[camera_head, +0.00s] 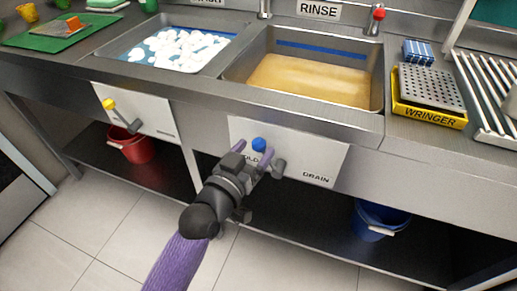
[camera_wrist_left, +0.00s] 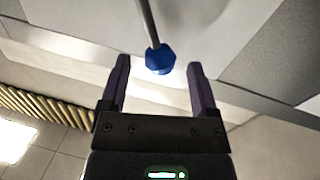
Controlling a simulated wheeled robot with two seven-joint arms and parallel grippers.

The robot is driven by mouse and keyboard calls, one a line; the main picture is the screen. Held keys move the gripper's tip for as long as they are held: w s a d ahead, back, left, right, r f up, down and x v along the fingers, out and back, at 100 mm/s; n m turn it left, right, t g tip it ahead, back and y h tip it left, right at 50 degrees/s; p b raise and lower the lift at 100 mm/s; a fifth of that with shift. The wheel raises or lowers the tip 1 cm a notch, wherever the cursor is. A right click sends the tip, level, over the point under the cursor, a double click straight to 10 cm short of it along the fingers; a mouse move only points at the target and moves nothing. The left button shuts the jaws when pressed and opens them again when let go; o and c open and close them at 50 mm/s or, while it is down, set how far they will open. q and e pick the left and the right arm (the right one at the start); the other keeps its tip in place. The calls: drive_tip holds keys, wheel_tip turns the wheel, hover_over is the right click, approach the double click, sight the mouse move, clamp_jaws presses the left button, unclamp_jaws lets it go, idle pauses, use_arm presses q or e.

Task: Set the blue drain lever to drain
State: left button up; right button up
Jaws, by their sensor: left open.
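The blue knob of the drain lever (camera_head: 259,144) sits on the white panel (camera_head: 318,158) under the rinse sink. It is at the HOLD end, up and left of its grey pivot; the DRAIN label is at the panel's right. My left gripper (camera_head: 254,151) is open at the knob, one purple finger on each side. In the left wrist view the blue knob (camera_wrist_left: 159,60) and its grey rod show between the open fingertips (camera_wrist_left: 158,68), with a gap on both sides. My arm partly hides the HOLD label. My right gripper is not in view.
The rinse sink (camera_head: 312,80) holds brownish liquid. A yellow-knobbed lever (camera_head: 109,104) is on the left panel, above a red bucket (camera_head: 133,145). A blue bucket (camera_head: 378,222) stands below right. The yellow wringer (camera_head: 428,113) is on the counter. Floor in front is clear.

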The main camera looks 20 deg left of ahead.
use_arm(q)
drive_tip(key=shift+w+d, duration=0.2)
drive_tip(key=shift+w, duration=0.65)
clamp_jaws()
idle(0.8)
